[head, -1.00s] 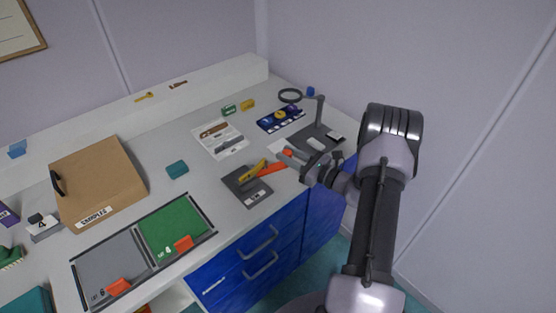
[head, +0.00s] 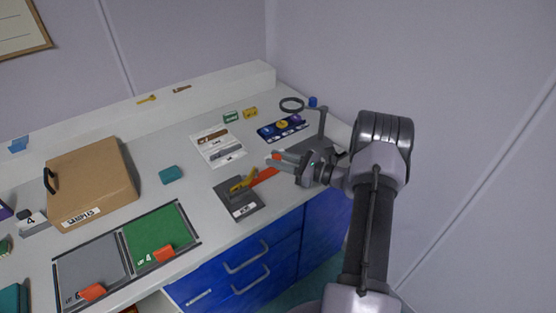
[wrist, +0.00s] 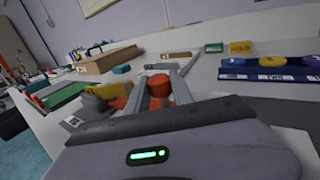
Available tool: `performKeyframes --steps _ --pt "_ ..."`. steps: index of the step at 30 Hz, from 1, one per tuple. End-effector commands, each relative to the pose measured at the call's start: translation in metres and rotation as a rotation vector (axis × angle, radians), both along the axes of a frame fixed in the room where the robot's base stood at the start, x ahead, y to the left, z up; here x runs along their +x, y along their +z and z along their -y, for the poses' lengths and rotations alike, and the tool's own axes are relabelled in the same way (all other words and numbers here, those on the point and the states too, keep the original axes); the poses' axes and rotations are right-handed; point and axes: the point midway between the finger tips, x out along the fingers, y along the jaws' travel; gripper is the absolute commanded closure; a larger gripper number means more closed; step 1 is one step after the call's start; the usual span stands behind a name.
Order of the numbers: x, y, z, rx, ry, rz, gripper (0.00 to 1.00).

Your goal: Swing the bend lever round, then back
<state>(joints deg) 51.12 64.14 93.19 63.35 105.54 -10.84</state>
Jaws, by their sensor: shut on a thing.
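The bend lever is an orange-red arm (head: 264,176) on a dark grey base plate (head: 240,207) near the bench's front edge. It points from the base toward the back right. A yellow piece (head: 243,182) sits on the base beside the lever. My gripper (head: 277,157) is at the lever's far end. In the wrist view, the lever's round red knob (wrist: 159,85) is between my gripper's two fingers (wrist: 160,75), which are shut on it. The lever arm is partly hidden there behind a finger, and the yellow piece (wrist: 106,91) shows to the left.
A brown samples box (head: 95,180) and a tray with grey and green panels (head: 152,234) stand to the left. A teal block (head: 171,174), a printed sheet (head: 219,146) and a blue panel (head: 282,127) lie behind. A ring on a stand (head: 323,120) rises behind my gripper.

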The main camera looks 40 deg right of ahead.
Motion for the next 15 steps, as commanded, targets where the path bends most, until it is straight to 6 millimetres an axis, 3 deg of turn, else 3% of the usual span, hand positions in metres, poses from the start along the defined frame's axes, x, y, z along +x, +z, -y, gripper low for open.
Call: performKeyframes --steps 3,4,7,15 --pt "0.0001 0.0002 0.0000 0.001 0.000 0.001 1.00" --pt "0.0001 0.0002 -0.0001 0.001 0.000 0.001 0.70" --pt "0.0001 0.0002 -0.0001 0.001 -0.001 0.001 0.51" --pt "0.0000 0.0002 0.0000 0.001 -0.001 0.001 0.50"
